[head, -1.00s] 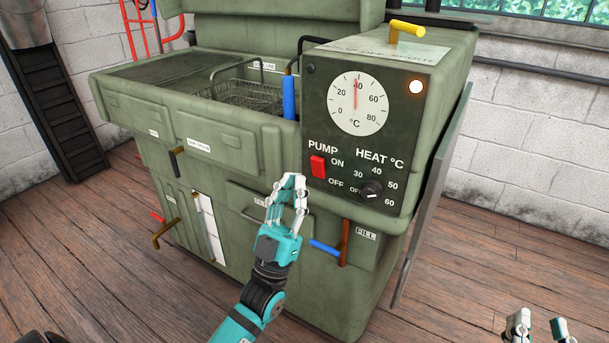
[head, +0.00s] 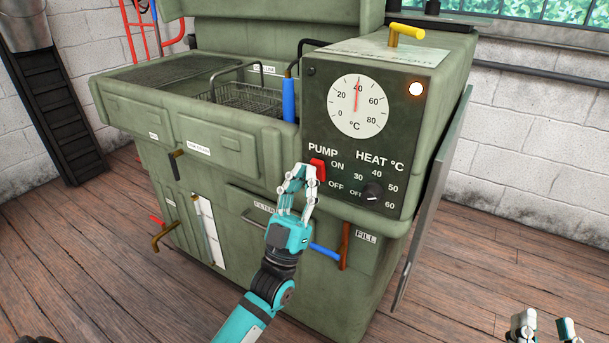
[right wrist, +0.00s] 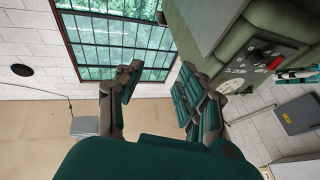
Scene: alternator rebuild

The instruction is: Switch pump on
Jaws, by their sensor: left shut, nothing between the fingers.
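The red pump switch (head: 318,169) is on the dark control panel (head: 345,140) of the green machine, beside the ON and OFF labels. Its lower left part is hidden by my left gripper (head: 301,170), which is shut and empty, with its fingertips right at the switch. I cannot tell whether they touch it or which way the switch is set. The switch also shows small in the right wrist view (right wrist: 276,62). My right gripper (head: 543,320) is open and empty, low at the right of the head view, well away from the panel; its spread fingers show in the right wrist view.
A heat knob (head: 373,191) sits right of the switch, under a round dial (head: 358,107); a lamp (head: 416,89) glows. A blue-ended lever (head: 325,250) is below the panel. A wire basket (head: 245,97) is in the basin. The wooden floor at right is clear.

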